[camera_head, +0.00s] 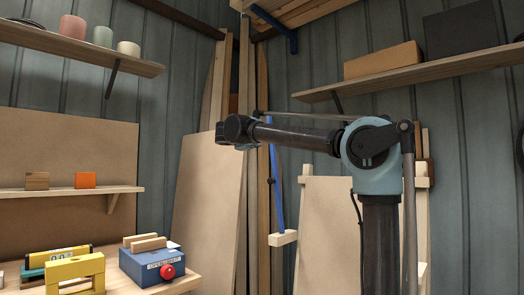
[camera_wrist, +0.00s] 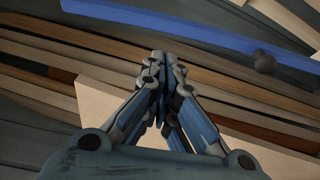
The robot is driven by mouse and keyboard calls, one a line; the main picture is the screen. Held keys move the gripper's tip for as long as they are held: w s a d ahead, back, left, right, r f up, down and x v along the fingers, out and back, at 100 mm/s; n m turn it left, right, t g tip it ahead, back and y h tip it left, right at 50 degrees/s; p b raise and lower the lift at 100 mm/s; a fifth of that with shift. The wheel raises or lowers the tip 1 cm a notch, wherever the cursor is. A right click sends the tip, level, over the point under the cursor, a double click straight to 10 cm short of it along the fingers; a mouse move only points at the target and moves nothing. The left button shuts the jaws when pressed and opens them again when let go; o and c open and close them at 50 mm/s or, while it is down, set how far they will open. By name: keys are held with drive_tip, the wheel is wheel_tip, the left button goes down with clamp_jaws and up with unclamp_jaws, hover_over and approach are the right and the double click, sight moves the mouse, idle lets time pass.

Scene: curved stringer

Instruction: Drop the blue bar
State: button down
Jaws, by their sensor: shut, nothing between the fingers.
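The blue bar (camera_head: 276,170) stands nearly upright, slightly tilted, in the head view beyond my forearm. Its lower end is at a pale wooden block (camera_head: 284,238), and a small dark knob (camera_head: 270,181) sits beside its middle. In the wrist view the blue bar (camera_wrist: 190,28) crosses the top, with the dark knob (camera_wrist: 264,61) at its lower edge. My gripper (camera_wrist: 160,58) is shut and empty, its fingertips below the bar in that picture and apart from it. In the head view my arm reaches left across the bar's upper part; the fingertips cannot be made out there.
Tall boards (camera_head: 210,195) lean on the wall left of the bar. A shelf (camera_head: 415,82) with boxes is at upper right, another (camera_head: 75,48) at upper left. A workbench at lower left carries a blue box (camera_head: 152,265) with a red button and a yellow frame (camera_head: 75,270).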

drive_tip(key=shift+a+r, duration=0.25)
drive_tip(key=shift+a, duration=0.15)
drive_tip(key=x, duration=1)
idle(0.4)
